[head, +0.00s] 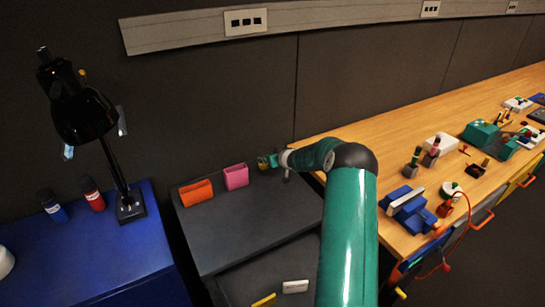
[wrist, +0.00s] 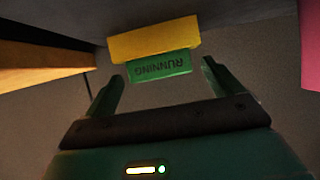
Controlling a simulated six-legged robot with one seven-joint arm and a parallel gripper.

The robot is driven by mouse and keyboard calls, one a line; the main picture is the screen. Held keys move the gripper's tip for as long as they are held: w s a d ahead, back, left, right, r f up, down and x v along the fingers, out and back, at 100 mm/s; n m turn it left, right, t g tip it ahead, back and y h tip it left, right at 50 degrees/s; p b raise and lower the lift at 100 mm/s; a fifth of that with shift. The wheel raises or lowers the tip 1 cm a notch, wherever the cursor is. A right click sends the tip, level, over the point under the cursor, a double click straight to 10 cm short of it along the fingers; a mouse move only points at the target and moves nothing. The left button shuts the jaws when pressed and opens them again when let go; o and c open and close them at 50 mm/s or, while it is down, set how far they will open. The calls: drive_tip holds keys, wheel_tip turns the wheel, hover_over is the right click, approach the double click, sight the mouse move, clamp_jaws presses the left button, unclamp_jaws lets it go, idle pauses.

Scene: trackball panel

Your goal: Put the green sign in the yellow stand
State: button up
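In the wrist view the green sign (wrist: 160,67) shows the word RUNNING upside down. It sits against the yellow stand (wrist: 153,39), its upper edge in the picture meeting the stand; how deep it sits in the stand cannot be told. My gripper (wrist: 162,69) is open, one finger on each side of the sign, with visible gaps to both edges. In the head view my gripper (head: 269,161) is at the far right end of the dark cabinet top, by the yellow stand, which is small and mostly hidden there.
An orange holder (head: 196,193) and a pink holder (head: 236,177) stand in line on the dark cabinet top (head: 250,220), left of my gripper. The wall is close behind. The wooden bench (head: 400,150) with several devices is to the right, a blue cabinet (head: 80,255) with a lamp to the left.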

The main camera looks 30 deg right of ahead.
drive_tip(key=shift+s+r, duration=0.1)
drive_tip(key=shift+r, duration=0.1)
drive_tip(key=v, duration=1.2)
drive_tip(key=s+a+r+g+h, duration=0.2)
drive_tip(key=s+a+r, duration=0.3)
drive_tip(key=a+r, duration=0.4)
drive_tip(key=s+a+r+g+h, duration=0.1)
drive_tip(key=s+a+r+h, duration=0.1)
drive_tip(key=s+a+r, duration=0.55)
drive_tip(key=s+a+r+g+y, duration=0.1)
drive_tip(key=s+a+r+y, duration=0.1)
drive_tip(key=s+a, duration=0.7)
drive_tip(key=s+a+r+g+y, duration=0.2)
drive_tip(key=s+a, duration=0.8)
drive_tip(key=s, duration=0.4)
drive_tip(key=shift+s+a+n+g+y, duration=0.25)
drive_tip(key=shift+s+n+g+y, duration=0.05)
drive_tip(key=shift+s, duration=0.05)
